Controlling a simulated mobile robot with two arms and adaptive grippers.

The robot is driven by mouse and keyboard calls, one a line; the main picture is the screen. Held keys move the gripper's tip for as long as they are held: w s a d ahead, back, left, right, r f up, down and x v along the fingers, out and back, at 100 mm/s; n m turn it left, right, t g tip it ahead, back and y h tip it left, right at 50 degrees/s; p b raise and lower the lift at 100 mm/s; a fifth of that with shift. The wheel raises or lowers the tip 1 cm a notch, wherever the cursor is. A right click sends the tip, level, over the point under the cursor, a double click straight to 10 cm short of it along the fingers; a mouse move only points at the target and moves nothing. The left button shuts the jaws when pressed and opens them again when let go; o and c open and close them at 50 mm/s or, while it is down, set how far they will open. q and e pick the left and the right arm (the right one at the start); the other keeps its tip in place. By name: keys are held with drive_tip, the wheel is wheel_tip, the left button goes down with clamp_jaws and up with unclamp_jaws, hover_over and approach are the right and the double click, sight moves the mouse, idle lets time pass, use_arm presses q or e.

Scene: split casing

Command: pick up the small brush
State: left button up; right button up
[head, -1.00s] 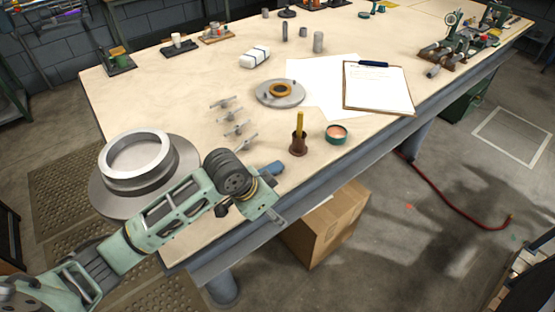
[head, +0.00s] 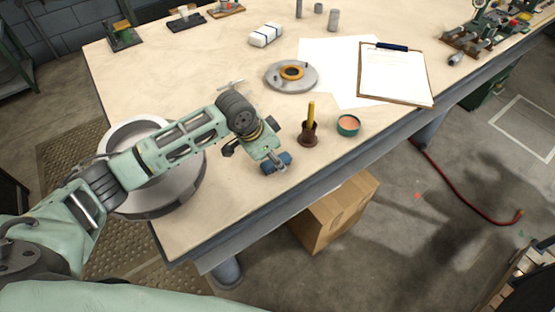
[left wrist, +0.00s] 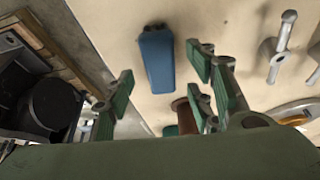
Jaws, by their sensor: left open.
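A yellow handle (head: 311,109) stands upright in a flared brown base or pot (head: 309,134) near the table's front edge; it is probably the small brush, but its bristles cannot be made out. In the left wrist view part of the brown piece (left wrist: 183,114) shows behind the fingers. My left gripper (head: 271,158) is left of it, near the edge, pointing down, open and empty. A blue block-like object (left wrist: 157,60) lies on the table, seen between the spread fingers in the left wrist view; it does not look held. My right gripper is not in view.
A green tin (head: 348,125) stands right of the brown piece. A round metal disc with an orange ring (head: 291,75) lies behind, with a clipboard (head: 394,74) on papers to the right. A large metal ring part (head: 190,193) stands under my left arm. Small metal fittings (left wrist: 281,46) lie nearby.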

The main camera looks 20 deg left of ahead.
use_arm(q)
drive_tip(key=shift+w+d+f, duration=0.2)
drive_tip(key=shift+w+f, duration=0.1)
drive_tip(key=shift+f, duration=0.5)
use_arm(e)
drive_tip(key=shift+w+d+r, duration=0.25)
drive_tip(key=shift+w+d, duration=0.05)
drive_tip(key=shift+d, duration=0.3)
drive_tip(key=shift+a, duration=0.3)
use_arm(q)
drive_tip(key=shift+c, duration=0.4)
drive_tip(key=c, duration=0.9)
drive_tip(key=shift+c, duration=1.4)
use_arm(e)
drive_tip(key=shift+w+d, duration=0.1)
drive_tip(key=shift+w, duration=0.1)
